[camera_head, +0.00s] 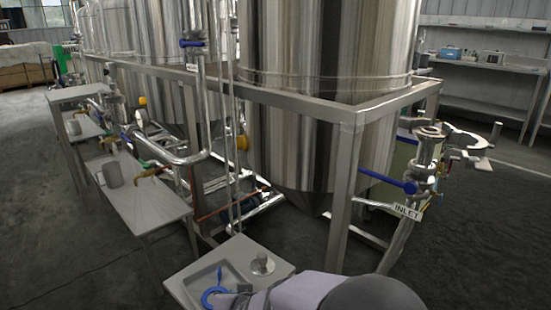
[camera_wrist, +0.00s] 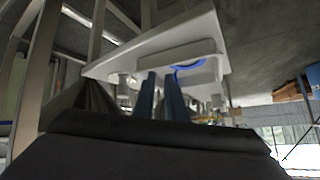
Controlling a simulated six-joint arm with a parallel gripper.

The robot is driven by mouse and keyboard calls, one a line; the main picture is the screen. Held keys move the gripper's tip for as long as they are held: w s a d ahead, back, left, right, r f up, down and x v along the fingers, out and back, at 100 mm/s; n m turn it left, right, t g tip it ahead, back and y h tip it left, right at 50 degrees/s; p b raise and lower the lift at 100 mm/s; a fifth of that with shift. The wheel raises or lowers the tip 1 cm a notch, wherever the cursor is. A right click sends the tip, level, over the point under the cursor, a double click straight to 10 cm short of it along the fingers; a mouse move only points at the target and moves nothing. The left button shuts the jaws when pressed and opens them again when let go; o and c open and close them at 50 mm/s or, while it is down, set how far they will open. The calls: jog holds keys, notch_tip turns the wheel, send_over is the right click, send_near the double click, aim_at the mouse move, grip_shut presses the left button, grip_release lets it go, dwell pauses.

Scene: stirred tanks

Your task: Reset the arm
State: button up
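My arm reaches in from the bottom edge of the head view, with its end low at the near tray stand (camera_head: 185,287). In the wrist view my gripper (camera_wrist: 160,82) shows two bluish fingers, side by side with a narrow gap between them. I see nothing held in the gap. The pale tray also shows beyond the fingers in the wrist view (camera_wrist: 120,64). A blue ring-shaped part (camera_head: 209,297) lies at the tray beside my gripper; it also shows in the wrist view (camera_wrist: 206,64). Whether the fingers touch it cannot be told.
A grey round metal piece (camera_head: 262,264) stands on the tray. The steel frame post (camera_head: 345,195) and large tank (camera_head: 325,110) rise just behind. An inlet valve with a blue handle (camera_head: 388,181) is at right. A side bench (camera_head: 150,205) stands left. The floor front left is clear.

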jog(key=s+d+f+m+g+h+p, duration=0.1)
jog(key=s+d+g+h+p, duration=0.15)
jog(key=s+d+g, duration=1.45)
jog(key=s+d+r+t+p, duration=0.2)
jog(key=r+p, duration=1)
jog(key=s+d+r+t+p, duration=0.1)
jog(key=d+r+t+p, duration=0.2)
jog(key=r+p, duration=0.9)
jog(key=s+d+r+t+p, duration=0.2)
jog(key=r+p, duration=1)
jog(key=r, duration=0.1)
jog(key=shift+s+d+t+p, duration=0.3)
jog(key=shift+s+p, duration=0.05)
jog(key=shift+p, duration=0.05)
jog(key=shift+h, duration=0.25)
